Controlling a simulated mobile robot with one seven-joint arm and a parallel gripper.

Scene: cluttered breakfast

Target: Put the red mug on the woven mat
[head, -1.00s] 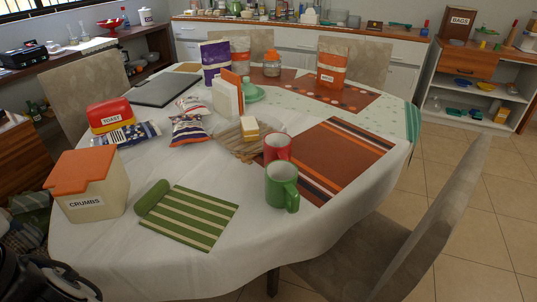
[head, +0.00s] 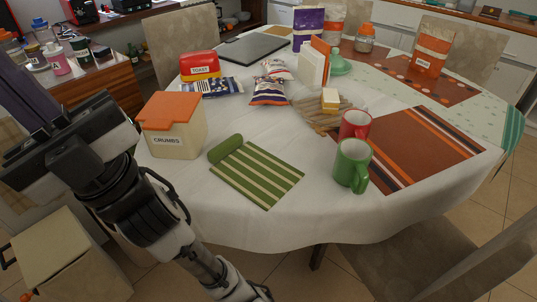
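The red mug (head: 355,125) stands upright on the white-clothed table, behind the green mug (head: 351,165), which hides its lower part. The red mug is at the left edge of an orange-brown striped mat (head: 425,150). A tan slatted or woven mat (head: 312,120) lies just left of and behind it, with a yellow-and-white block (head: 329,99) on it. I cannot tell which mat the task calls woven. My gripper (head: 60,140) is at the left edge of the head view, far from the mugs; its fingers are not clear.
A green striped mat (head: 255,172), partly rolled, lies at the front, beside the crumbs box (head: 174,127). Snack bags (head: 268,90), a toast box (head: 199,66) and a white upright box (head: 313,65) stand behind. A chair (head: 430,250) is at front right.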

